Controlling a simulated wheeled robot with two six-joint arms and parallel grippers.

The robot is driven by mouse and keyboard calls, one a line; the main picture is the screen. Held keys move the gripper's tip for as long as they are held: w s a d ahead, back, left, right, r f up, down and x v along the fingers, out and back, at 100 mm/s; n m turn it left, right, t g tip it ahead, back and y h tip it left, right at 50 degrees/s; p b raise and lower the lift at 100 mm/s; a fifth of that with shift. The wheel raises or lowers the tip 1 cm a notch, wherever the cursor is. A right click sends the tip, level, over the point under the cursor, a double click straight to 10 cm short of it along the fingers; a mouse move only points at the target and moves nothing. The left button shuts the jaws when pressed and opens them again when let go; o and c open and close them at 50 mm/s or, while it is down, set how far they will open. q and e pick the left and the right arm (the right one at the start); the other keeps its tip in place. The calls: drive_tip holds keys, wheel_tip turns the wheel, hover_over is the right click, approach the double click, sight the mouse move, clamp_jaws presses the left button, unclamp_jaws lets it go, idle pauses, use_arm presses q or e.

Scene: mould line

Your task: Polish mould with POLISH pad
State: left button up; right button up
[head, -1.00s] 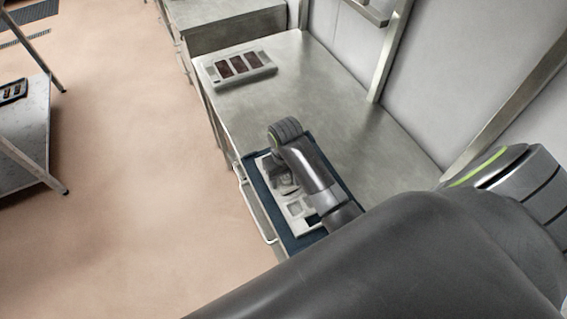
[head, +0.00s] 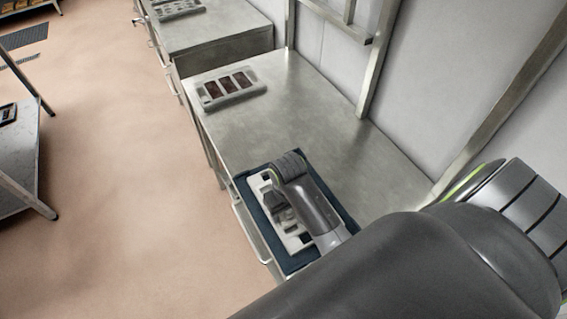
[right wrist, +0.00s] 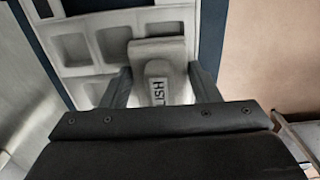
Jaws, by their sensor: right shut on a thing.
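The pale mould (head: 258,184) with square pockets lies on a dark blue mat (head: 246,196) on the near part of the steel bench. In the right wrist view the mould (right wrist: 100,20) fills the upper middle, with the mat (right wrist: 36,45) along its left. My right gripper (right wrist: 158,84) is shut on the grey POLISH pad (right wrist: 160,52), whose printed label is partly hidden. In the head view the gripper (head: 284,216) is over the mould's middle, partly covered by my arm. Whether the pad's underside touches the mould cannot be told. My left gripper is not in view.
A tray with dark red-brown pockets (head: 206,103) lies at the bench's far end. Bare bench (head: 300,110) lies between it and the mat. A wall and metal posts (head: 376,70) border the right. Another bench (head: 215,35) stands beyond, and open floor is at left.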

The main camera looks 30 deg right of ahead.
sight(293, 222)
drive_tip(key=shift+s+f, duration=0.1)
drive_tip(key=shift+s, duration=1.65)
drive_tip(key=shift+w+r, duration=0.2)
drive_tip(key=shift+w, duration=2.05)
drive_tip(key=shift+w+d+f, duration=0.15)
drive_tip(key=shift+w, duration=0.85)
drive_tip(key=shift+w+d, duration=0.15)
drive_tip(key=shift+w, duration=2.85)
drive_tip(key=shift+s+a+f, duration=0.1)
drive_tip(key=shift+s, duration=1.7)
drive_tip(key=shift+s+a, duration=0.1)
drive_tip(key=shift+s, duration=1.65)
drive_tip(key=shift+s+a+r, duration=0.1)
drive_tip(key=shift+s+r, duration=0.05)
drive_tip(key=shift+s, duration=1.15)
drive_tip(key=shift+s+a+r, duration=0.1)
drive_tip(key=shift+s, duration=1.2)
drive_tip(key=shift+d+f, duration=0.1)
drive_tip(key=shift+d, duration=0.95)
drive_tip(key=shift+s+d, duration=0.2)
drive_tip(key=shift+d, duration=3.2)
drive_tip(key=shift+w, duration=1.7)
